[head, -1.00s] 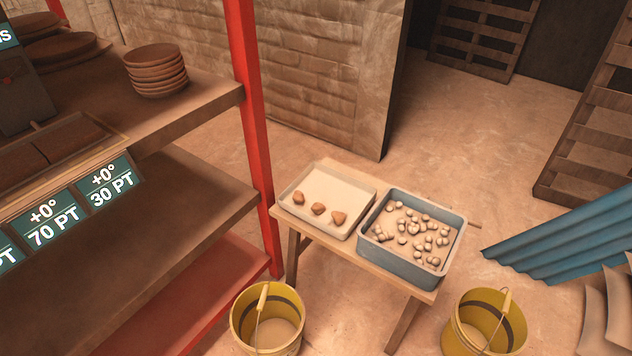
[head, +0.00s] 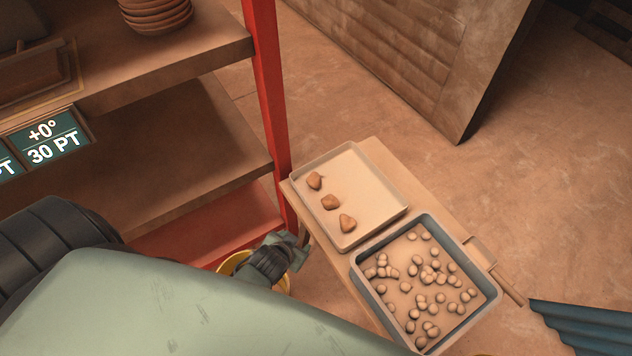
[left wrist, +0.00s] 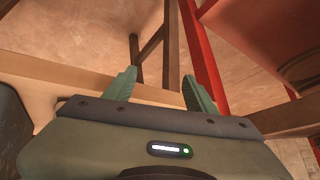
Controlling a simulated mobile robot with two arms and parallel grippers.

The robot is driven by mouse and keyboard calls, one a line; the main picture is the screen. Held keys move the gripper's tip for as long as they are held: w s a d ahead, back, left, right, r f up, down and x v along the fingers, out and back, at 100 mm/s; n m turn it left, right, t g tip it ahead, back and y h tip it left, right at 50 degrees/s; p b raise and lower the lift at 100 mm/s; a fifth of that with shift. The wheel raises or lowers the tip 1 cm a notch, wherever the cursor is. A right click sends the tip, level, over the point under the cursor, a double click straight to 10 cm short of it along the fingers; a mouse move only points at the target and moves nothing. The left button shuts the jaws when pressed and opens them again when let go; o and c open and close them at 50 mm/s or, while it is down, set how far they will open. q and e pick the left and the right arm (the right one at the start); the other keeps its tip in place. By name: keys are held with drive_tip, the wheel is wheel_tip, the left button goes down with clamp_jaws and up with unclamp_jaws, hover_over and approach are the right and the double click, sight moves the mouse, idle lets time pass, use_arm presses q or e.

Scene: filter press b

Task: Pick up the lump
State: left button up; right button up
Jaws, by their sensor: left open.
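Three brown lumps lie in a row in the pale tray (head: 375,190) on the small table: a far lump (head: 315,181), a middle lump (head: 331,202) and a near lump (head: 347,223). My left gripper (head: 298,241) is beside the table's left edge, apart from the lumps and nearer to me than the tray. In the left wrist view its two green fingers (left wrist: 160,88) stand apart with nothing between them. No lump shows in that view. My right gripper is not in view.
A red shelf post (head: 266,90) rises left of the table. A yellow bucket (head: 231,264) is partly hidden behind my arm.

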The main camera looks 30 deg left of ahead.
use_arm(q)
drive_tip(key=w+a+r+t+y, duration=0.1)
drive_tip(key=w+r, duration=0.1)
drive_tip(key=r, duration=0.2)
drive_tip(key=w+a+r+t, duration=0.1)
drive_tip(key=w+r, duration=0.2)
drive_tip(key=r, duration=0.2)
drive_tip(key=t, duration=0.3)
approach(314, 182)
drive_tip(key=shift+w+a+f, duration=0.25)
drive_tip(key=shift+a+f, duration=0.15)
drive_tip(key=shift+a, duration=0.35)
drive_tip(key=shift+w+d+f, duration=0.2)
drive_tip(key=shift+w+f, duration=0.25)
drive_tip(key=shift+w, duration=0.4)
drive_tip(key=x, duration=0.2)
drive_tip(key=b+x, duration=0.1)
drive_tip(key=x, duration=0.4)
drive_tip(key=shift+w+d+b, duration=0.25)
drive_tip(key=shift+d+b, duration=0.05)
drive_tip(key=c, duration=1.2)
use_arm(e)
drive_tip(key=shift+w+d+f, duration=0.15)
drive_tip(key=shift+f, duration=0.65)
